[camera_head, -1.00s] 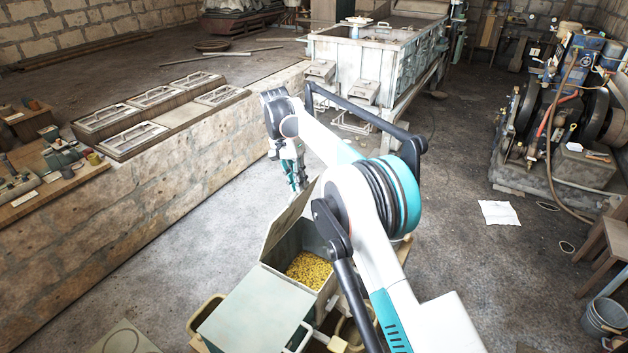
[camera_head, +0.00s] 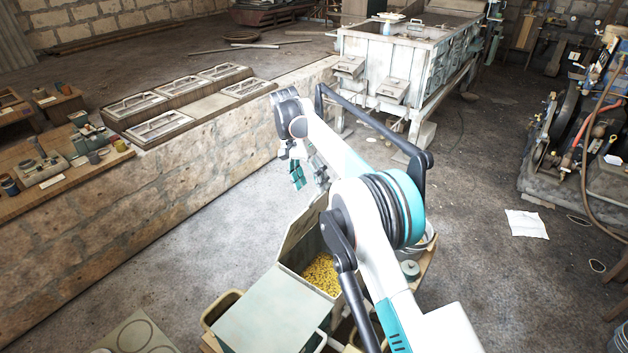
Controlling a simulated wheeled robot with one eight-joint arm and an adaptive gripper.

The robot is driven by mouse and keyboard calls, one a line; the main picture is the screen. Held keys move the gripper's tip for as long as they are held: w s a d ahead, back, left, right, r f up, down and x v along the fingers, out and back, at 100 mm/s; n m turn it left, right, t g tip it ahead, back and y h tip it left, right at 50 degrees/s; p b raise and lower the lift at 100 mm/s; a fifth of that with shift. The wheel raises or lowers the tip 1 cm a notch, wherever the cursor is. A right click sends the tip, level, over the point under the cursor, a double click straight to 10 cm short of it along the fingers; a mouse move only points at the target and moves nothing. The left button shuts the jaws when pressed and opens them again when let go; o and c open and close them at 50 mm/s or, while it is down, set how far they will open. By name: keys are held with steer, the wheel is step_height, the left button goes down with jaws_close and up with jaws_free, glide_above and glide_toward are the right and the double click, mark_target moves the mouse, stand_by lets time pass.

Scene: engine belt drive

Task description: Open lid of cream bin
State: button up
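A pale cream-grey bin (camera_head: 318,253) stands at the lower middle, full of small yellow pieces (camera_head: 322,275). Its lid (camera_head: 302,230) stands raised and tilted at the left side of the opening. My gripper (camera_head: 309,178) is above and just beyond the lid's top edge, with its teal and grey fingers apart and nothing seen between them. I cannot tell whether a finger touches the lid. My own arm hides the bin's right side.
A flat pale grey-green cover (camera_head: 272,312) lies in front of the open bin. A yellowish container (camera_head: 218,306) is at its left. A stone ledge (camera_head: 150,215) runs along the left. A metal tank (camera_head: 385,58) stands behind. Paper (camera_head: 526,224) lies on open floor at right.

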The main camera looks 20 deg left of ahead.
steer(key=shift+s+a+f, duration=0.15)
steer(key=shift+s+a, duration=0.05)
steer(key=shift+c, duration=0.3)
steer(key=shift+c, duration=1)
steer(key=shift+w+a, duration=0.1)
steer(key=shift+w, duration=0.1)
steer(key=shift+c, duration=0.5)
step_height(320, 180, up, 10)
steer(key=shift+d, duration=0.2)
